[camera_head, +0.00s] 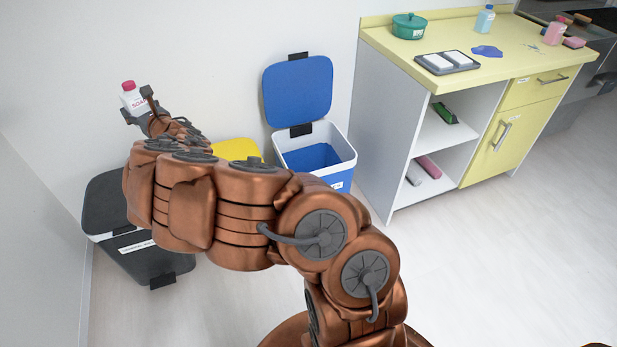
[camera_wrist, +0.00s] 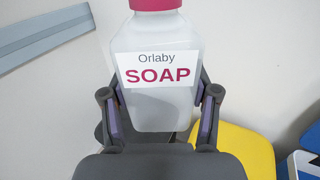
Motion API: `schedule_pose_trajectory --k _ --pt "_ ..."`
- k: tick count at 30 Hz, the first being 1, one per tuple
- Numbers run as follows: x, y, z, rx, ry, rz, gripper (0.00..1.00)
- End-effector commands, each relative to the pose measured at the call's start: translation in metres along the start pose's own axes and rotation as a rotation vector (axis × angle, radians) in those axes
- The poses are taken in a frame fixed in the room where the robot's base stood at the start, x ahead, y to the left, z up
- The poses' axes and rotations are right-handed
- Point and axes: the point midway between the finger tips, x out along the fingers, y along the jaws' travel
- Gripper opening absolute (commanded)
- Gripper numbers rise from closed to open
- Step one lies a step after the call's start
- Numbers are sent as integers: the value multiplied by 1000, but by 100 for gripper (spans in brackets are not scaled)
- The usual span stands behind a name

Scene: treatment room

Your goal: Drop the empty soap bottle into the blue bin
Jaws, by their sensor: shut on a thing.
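The soap bottle (camera_head: 131,99) is clear with a pink cap and a white label. It also fills the upper middle of the wrist view (camera_wrist: 153,110), where the label reads "Orlaby SOAP" and the inside looks empty. My gripper (camera_head: 138,107) is shut on it, one finger on each side, and holds it upright.
A bin with a yellow lid (camera_head: 237,149) stands between, partly hidden by my arm. A dark grey bin (camera_head: 140,255) stands at the left. A yellow-topped counter (camera_head: 385,42) with several items is right of the blue bin. The right floor is clear.

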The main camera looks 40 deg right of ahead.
Motion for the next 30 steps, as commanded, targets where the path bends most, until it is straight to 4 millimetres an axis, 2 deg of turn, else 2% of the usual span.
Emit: schedule_pose_trajectory --k 1,3,8,11,14,17,21,25,30 --pt "8 -4 -25 6 -1 8 29" --pt "18 -6 -42 7 -3 26 29" --pt "41 -21 -79 8 -3 54 29" --pt "55 -38 -100 7 -5 66 29" --pt "68 -65 -120 7 -5 68 29" --pt "78 -99 -137 5 -3 60 29" --pt "85 -158 -161 3 -6 32 29" --pt "85 -216 -181 1 -5 -7 29" --pt "75 -292 -209 -1 -3 -68 29"
